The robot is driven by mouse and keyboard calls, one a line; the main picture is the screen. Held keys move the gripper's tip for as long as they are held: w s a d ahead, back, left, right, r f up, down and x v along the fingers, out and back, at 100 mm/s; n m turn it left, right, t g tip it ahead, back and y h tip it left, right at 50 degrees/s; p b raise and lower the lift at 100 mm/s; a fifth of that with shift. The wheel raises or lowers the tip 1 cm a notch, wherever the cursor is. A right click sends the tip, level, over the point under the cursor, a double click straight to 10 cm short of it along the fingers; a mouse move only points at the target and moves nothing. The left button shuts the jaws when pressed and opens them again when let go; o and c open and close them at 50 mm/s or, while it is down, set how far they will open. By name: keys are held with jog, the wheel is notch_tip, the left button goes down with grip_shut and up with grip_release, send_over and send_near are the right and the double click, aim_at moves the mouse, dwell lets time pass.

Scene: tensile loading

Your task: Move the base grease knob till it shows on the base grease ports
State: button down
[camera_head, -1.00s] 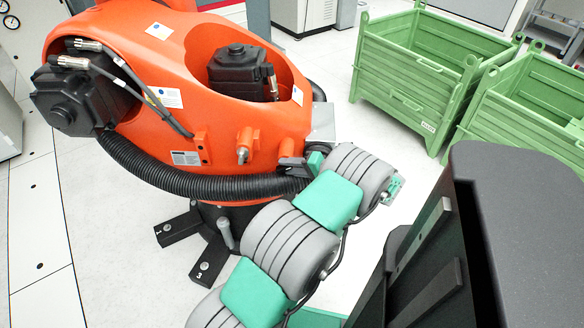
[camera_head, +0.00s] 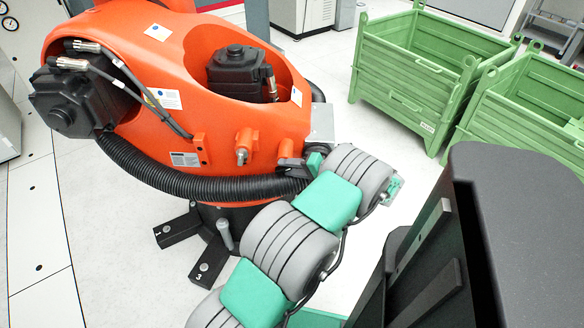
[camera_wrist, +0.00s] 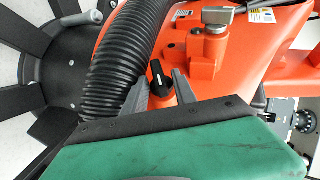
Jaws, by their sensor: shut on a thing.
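In the wrist view a black knob (camera_wrist: 159,79) with a pale mark sits between the two grey fingers of my gripper (camera_wrist: 162,85), on or in front of an orange-red cylindrical part. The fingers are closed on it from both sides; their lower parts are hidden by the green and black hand. In the head view my arm's far end is beside the big orange machine (camera_head: 135,45), and the fingers and knob are hidden there. A metal fitting (camera_head: 243,150) stands out of the machine's side. I cannot tell which parts are the base grease ports.
A black corrugated hose (camera_wrist: 125,55) passes close to the left of my fingers; in the head view it wraps the machine's lower side (camera_head: 215,188). Black base feet (camera_head: 210,265) spread on the floor. Green crates (camera_head: 405,75) stand at the right. White floor is clear between.

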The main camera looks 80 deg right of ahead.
jog(key=shift+w+a+f, duration=0.4)
jog(key=shift+w+a, duration=0.05)
jog(key=shift+w, duration=0.15)
jog(key=c, duration=1.4)
grip_release()
jog(key=shift+r+y, duration=0.1)
jog(key=shift+y, duration=0.2)
jog(key=shift+s+d, duration=0.15)
jog(key=shift+s, duration=0.15)
jog(key=r+p+v, duration=0.1)
jog(key=p+v, duration=0.6)
jog(key=v, duration=0.2)
jog(key=shift+d, duration=0.25)
